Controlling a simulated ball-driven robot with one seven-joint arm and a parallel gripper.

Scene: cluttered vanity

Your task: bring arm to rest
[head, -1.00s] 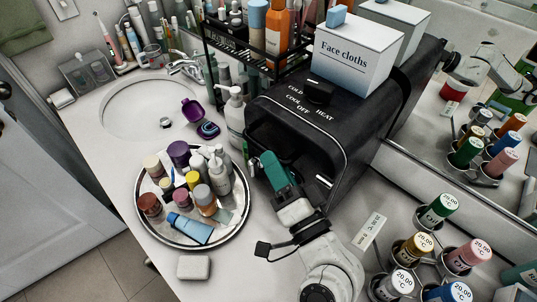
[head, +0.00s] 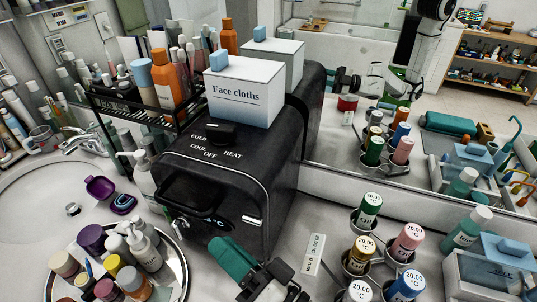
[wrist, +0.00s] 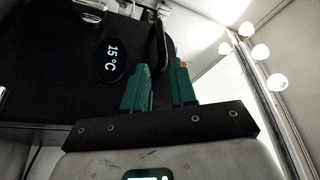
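My gripper (head: 232,258) has teal fingers and is at the bottom middle of the head view, just in front of the black hot/cold cabinet (head: 270,195). In the wrist view, the two fingers (wrist: 160,66) stand apart with a gap between them and hold nothing. Beyond them is the cabinet's dark front (wrist: 55,65), with a display (wrist: 116,60) reading 15 °C. I cannot tell whether the fingers touch the cabinet or whether its door is fully closed. Most of my arm is cut off by the lower edge of the head view.
A round tray (head: 180,262) of bottles and jars stands at left, near a sink (head: 35,205). A rack of oil bottles (head: 357,256) stands at right, near a clear box (head: 490,272). A face cloths box (head: 245,92) sits on the cabinet. A mirror (head: 395,185) lines the back.

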